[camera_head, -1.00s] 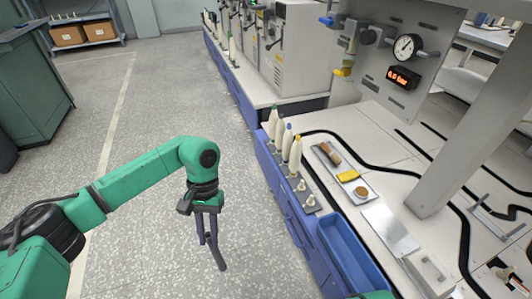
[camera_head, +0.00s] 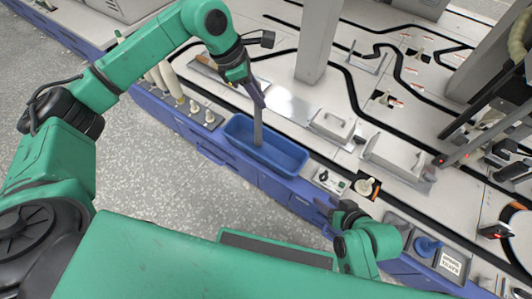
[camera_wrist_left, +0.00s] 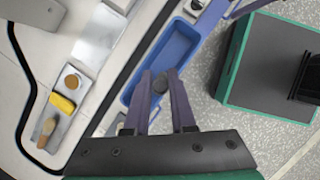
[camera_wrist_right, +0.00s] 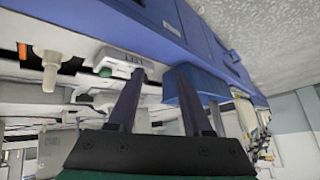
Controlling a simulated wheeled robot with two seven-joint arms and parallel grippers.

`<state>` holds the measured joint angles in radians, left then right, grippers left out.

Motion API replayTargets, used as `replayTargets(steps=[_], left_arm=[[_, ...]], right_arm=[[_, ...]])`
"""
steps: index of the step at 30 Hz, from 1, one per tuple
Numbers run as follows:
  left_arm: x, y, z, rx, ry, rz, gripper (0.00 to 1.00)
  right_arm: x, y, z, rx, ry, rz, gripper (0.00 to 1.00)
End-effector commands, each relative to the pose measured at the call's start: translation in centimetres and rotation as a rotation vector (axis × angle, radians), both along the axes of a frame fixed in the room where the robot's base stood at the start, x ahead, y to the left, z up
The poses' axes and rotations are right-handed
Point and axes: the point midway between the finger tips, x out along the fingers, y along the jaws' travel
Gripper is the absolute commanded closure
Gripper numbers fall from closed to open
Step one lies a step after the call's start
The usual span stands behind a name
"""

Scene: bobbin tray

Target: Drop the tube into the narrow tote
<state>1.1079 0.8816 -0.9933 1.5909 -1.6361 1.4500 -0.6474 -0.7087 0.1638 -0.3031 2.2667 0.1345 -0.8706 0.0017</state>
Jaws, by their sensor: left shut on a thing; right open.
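A grey tube (camera_head: 258,128) hangs nearly upright from my left gripper (camera_head: 256,97). The blue narrow tote (camera_head: 292,168) sits at the bench's front edge, and the tube's lower end shows over its inside. I cannot tell how far that end is above the tote floor. My right gripper (camera_head: 328,207) is open and empty at the bench's front edge, right of the tote. In the right wrist view its fingers (camera_wrist_right: 158,78) stand apart.
Bobbins (camera_head: 170,80) on pegs stand left of the tote. A metal tray (camera_wrist_left: 50,115) holds a yellow thing (camera_wrist_left: 62,103) and brown pieces. A small panel (camera_head: 329,180) and a cream knob (camera_head: 366,185) lie to the tote's right. A grey post (camera_head: 318,45) rises behind.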

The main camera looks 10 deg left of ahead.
Motion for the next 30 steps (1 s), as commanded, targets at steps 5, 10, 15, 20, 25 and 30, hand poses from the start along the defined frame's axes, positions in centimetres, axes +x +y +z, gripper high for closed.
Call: replayTargets(steps=[5,10,15,20,25,30], left_arm=[[0.0,0.0,-1.1,0.0,0.003,0.009,1.0],[0.0,0.0,-3.1,0.001,0.005,0.008,1.0],[0.0,0.0,-5.1,0.001,0.005,0.008,1.0],[0.0,0.0,-6.5,0.001,0.004,0.007,1.0],[0.0,0.0,-6.4,0.001,0.005,0.007,1.0],[0.0,0.0,-6.4,0.001,0.005,0.007,0.5]], right_arm=[[0.4,1.3,-0.8,0.052,-0.067,-0.003,0.5],[0.5,3.5,-2.2,0.155,-0.19,-0.018,0.5],[0.2,5.2,-3.1,0.266,-0.324,-0.056,0.5],[0.4,5.2,-4.1,0.275,-0.342,-0.066,0.5],[0.4,5.2,-4.1,0.277,-0.344,-0.068,0.5],[0.4,5.2,-4.0,0.276,-0.344,-0.068,0.5]])
